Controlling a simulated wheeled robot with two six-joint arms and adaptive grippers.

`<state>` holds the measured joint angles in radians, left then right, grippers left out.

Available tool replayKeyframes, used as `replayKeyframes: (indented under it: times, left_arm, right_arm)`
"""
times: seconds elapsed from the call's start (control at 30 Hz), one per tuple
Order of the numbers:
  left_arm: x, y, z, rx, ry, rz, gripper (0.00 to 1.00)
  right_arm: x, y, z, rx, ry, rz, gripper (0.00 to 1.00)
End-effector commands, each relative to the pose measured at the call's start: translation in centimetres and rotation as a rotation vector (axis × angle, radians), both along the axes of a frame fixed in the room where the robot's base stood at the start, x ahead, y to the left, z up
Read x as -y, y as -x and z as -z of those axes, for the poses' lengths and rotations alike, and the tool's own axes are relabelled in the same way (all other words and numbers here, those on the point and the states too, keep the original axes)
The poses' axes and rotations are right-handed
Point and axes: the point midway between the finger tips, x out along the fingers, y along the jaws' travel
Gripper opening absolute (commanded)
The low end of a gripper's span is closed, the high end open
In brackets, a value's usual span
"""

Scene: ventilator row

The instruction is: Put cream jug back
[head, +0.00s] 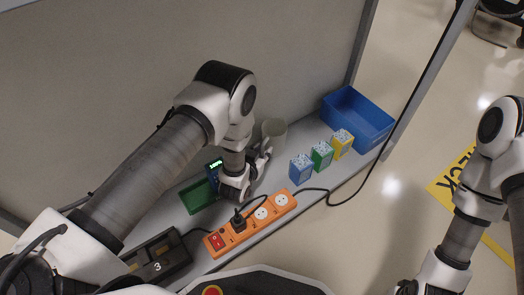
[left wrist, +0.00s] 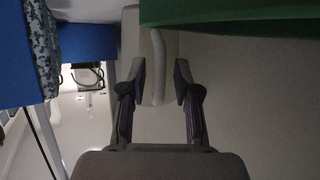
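The cream jug (head: 274,132) stands on the grey bench near the back panel, partly hidden by my left gripper (head: 264,154). In the left wrist view, the jug's pale handle (left wrist: 158,68) lies between the two fingers of my left gripper (left wrist: 160,84). The fingers are apart, with a gap visible on each side of the handle; I cannot tell any contact. My right arm is at the right of the head view; only part of its gripper (head: 407,287) shows at the bottom edge, and its fingers are not clear.
Blue (head: 301,168), green (head: 321,156) and yellow (head: 342,144) cartons stand right of the jug, before a blue bin (head: 357,118). An orange power strip (head: 250,222) with a black cable lies in front. A green tray (head: 199,196) and a black case (head: 158,258) are left.

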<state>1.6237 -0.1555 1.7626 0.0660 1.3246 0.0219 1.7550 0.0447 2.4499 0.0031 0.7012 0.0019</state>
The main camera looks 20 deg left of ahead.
Motion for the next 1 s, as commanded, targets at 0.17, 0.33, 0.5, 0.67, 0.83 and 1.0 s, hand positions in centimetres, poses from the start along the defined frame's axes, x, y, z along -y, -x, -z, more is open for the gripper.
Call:
replayKeyframes:
  times: [0.17, 0.33, 0.5, 0.67, 0.83, 1.0]
  left_arm:
    - [0.0, 0.0, 0.0, 0.0, 0.0, 0.0, 0.36]
    - [0.0, 0.3, -0.7, -0.001, 0.0, 0.0, 0.36]
    - [-0.3, 3.3, -2.3, -0.004, 0.0, 0.0, 0.36]
    - [-0.5, 6.1, -3.2, -0.003, 0.0, 0.0, 0.36]
    - [-0.6, 7.0, -3.2, 0.0, 0.0, 0.0, 0.36]
    - [-0.6, 7.0, -3.1, 0.001, 0.0, 0.0, 0.36]
  right_arm:
    - [0.0, 0.0, 0.0, 0.0, 0.0, 0.0, 0.46]
    - [0.0, 0.0, -0.6, -0.001, 0.0, 0.0, 0.46]
    - [0.0, 0.1, -2.9, -0.003, -0.001, -0.004, 0.46]
    - [-0.1, 0.2, -4.3, -0.006, -0.001, -0.008, 0.46]
    - [-0.1, 0.3, -4.4, -0.007, -0.001, -0.009, 0.46]
    - [-0.1, 0.3, -4.3, -0.007, -0.001, -0.009, 0.46]
